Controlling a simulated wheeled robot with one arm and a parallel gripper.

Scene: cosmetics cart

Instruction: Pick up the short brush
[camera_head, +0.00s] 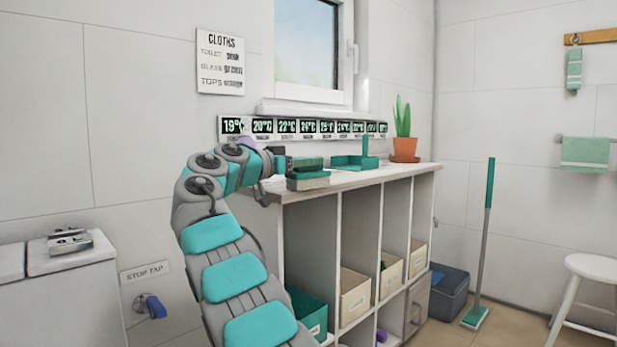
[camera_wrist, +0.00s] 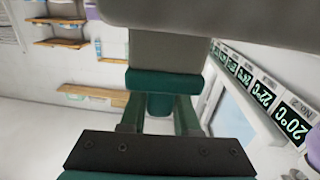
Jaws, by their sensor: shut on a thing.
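The short brush shows in the wrist view as a dark green block (camera_wrist: 163,82) with a grey-brown bristle part beyond it. My gripper (camera_wrist: 158,118) is shut on it, with its two green fingers on either side of the green part. In the head view my gripper (camera_head: 303,163) is at the near left end of the shelf top, and the brush (camera_head: 308,183) shows there as a green and grey block at the fingers. I cannot tell whether its underside touches the shelf top.
A teal dustpan (camera_head: 357,162) with an upright handle lies on the shelf top (camera_head: 345,180) to the right. A potted cactus (camera_head: 404,148) stands at the far right end. Temperature displays (camera_head: 300,128) line the wall behind. Bins sit in the compartments below.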

